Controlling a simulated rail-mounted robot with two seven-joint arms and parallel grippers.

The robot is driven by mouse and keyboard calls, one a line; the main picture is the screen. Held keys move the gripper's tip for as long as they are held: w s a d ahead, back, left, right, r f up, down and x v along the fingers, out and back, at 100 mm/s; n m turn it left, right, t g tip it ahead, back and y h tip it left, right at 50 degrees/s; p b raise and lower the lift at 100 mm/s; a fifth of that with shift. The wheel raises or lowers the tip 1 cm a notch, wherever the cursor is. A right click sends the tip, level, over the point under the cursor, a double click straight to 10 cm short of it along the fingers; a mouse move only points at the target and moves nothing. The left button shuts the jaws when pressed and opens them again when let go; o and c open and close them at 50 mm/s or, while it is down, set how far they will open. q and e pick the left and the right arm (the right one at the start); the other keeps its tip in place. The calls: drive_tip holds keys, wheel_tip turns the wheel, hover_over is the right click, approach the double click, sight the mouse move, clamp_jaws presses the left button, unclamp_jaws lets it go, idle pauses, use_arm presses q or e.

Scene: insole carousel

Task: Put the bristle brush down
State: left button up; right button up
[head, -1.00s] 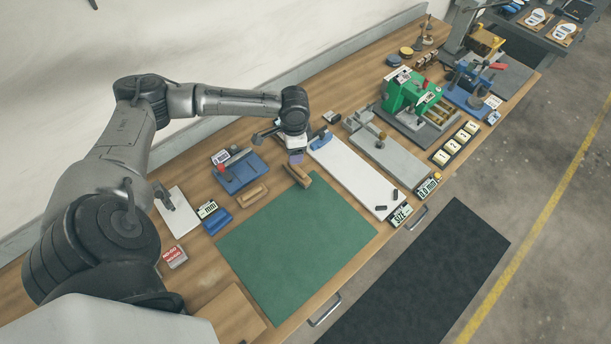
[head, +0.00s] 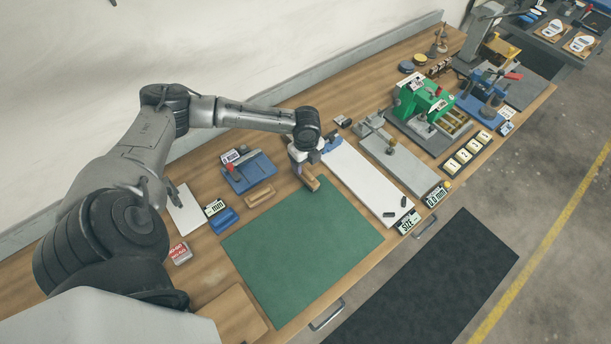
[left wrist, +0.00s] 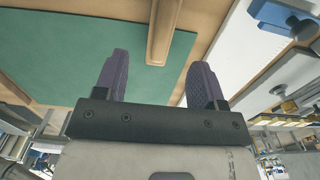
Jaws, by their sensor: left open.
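The brush with its long wooden body (head: 311,183) lies at the far corner of the green mat (head: 300,245), partly over the mat's edge. My left gripper (head: 299,169) is low over its far end and hides that end in the head view. In the left wrist view the purple fingers of the left gripper (left wrist: 160,68) are spread apart. The wooden body (left wrist: 163,28) shows between and beyond them, with a gap on each side. Bristles are not visible. My right gripper is in neither view.
A second wooden piece (head: 260,194) lies left of the mat beside a blue fixture (head: 248,172). A long white board (head: 365,180) lies close on the right, with a small blue item (head: 331,145) at its far end.

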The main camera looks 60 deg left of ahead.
sight(305, 171)
use_arm(q)
drive_tip(key=shift+a+f, duration=0.15)
drive_tip(key=shift+f, duration=1.95)
drive_tip(key=shift+a+f, duration=0.1)
drive_tip(key=shift+f, duration=1.95)
drive_tip(key=shift+c, duration=0.2)
drive_tip(key=c, duration=1.1)
drive_tip(key=shift+o, duration=0.2)
drive_tip(key=shift+r, duration=0.1)
